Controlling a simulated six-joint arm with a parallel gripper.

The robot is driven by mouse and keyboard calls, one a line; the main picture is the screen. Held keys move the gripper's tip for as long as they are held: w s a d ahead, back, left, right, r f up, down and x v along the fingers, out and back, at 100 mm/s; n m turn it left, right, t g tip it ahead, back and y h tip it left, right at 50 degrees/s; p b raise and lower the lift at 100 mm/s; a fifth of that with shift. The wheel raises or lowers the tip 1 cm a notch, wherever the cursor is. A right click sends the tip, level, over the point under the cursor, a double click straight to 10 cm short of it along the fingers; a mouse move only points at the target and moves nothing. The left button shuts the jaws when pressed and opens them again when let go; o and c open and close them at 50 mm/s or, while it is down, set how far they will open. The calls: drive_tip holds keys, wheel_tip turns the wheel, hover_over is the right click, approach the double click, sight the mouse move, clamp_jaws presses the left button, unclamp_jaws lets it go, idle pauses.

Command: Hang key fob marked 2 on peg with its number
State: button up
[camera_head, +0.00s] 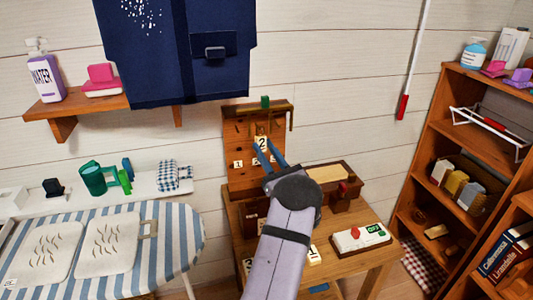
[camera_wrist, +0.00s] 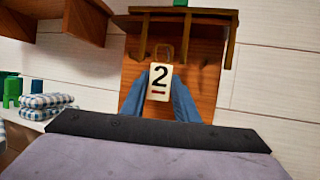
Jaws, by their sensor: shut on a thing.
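The key fob marked 2 (camera_wrist: 159,83) is a cream tag with a black 2, a short red line under it and a brown loop at its top. It also shows in the head view (camera_head: 262,144). My gripper (camera_wrist: 159,92) is shut on the fob, with its blue fingers at the fob's two sides. The wooden peg board (camera_head: 240,128) stands upright behind it against the wall, with pegs near its top. Number labels sit on the board, and a 1 (camera_head: 239,163) is readable at left. The fob hides part of the board. I cannot tell whether its loop touches a peg.
A small wooden table (camera_head: 355,262) carries a brown box (camera_head: 345,190), a white device with a red button (camera_head: 360,238) and more tags near my arm. A striped ironing board (camera_head: 170,240) is at left. A shelf unit (camera_head: 430,150) stands at right. A blue garment (camera_head: 180,60) hangs above.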

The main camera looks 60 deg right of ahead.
sight(264, 150)
drive_tip(key=shift+w+d+f, duration=0.1)
drive_tip(key=shift+w+d, duration=0.55)
drive_tip(key=shift+w, duration=0.05)
drive_tip(key=shift+w+d+f+b, duration=0.4)
drive_tip(key=shift+f+b, duration=0.05)
drive_tip(key=shift+b, duration=0.7)
drive_tip(key=o, duration=1.2)
drive_tip(key=shift+s+f, duration=0.15)
drive_tip(key=shift+s, duration=0.1)
drive_tip(key=s+a+b, duration=0.3)
drive_tip(key=s+a, duration=0.4)
drive_tip(key=s, duration=0.5)
drive_tip(key=shift+s+a+f, duration=0.15)
drive_tip(key=shift+f, duration=0.25)
